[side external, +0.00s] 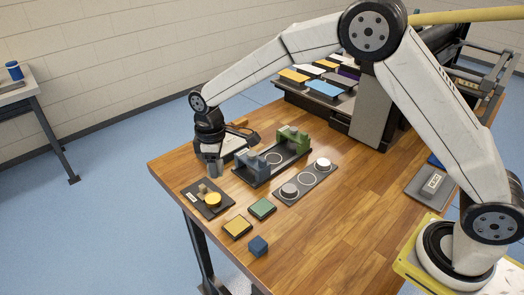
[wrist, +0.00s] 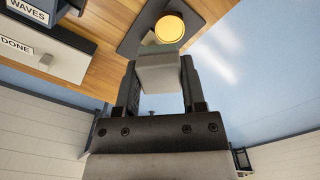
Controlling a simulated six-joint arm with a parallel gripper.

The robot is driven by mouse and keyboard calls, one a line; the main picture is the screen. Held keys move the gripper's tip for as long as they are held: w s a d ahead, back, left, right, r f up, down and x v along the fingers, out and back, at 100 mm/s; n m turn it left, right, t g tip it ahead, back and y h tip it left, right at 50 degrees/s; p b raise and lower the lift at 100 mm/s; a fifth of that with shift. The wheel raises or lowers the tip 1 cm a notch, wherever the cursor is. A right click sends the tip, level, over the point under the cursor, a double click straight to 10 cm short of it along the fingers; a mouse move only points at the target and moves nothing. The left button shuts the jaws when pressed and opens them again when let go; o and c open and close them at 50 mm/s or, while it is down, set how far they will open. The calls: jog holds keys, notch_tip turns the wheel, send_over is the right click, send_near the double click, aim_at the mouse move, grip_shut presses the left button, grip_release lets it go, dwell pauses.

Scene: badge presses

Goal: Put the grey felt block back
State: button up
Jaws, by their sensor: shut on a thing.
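My gripper (side external: 213,162) is low over the near left part of the wooden table, pointing down beside a dark board (side external: 220,208). In the wrist view my gripper (wrist: 160,68) is shut on a grey block (wrist: 160,75), one finger on each side. The block's pale face shows; its far end is partly hidden. The dark board also shows in the wrist view (wrist: 133,42), with a yellow disc (wrist: 169,27) beyond the block. In the side view the yellow disc (side external: 213,199) and a small tan piece (side external: 203,188) are on that board.
A grey box marked DONE (wrist: 40,55) is near the gripper.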

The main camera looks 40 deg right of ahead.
jog(key=shift+s, duration=0.15)
send_over(280, 231)
notch_tip(280, 231, down, 2)
jog(key=shift+f, duration=0.15)
dwell(0.4)
jog(key=shift+f, duration=0.1)
jog(key=shift+f, duration=2.15)
jog(key=shift+f, duration=1.75)
jog(key=shift+f, duration=0.1)
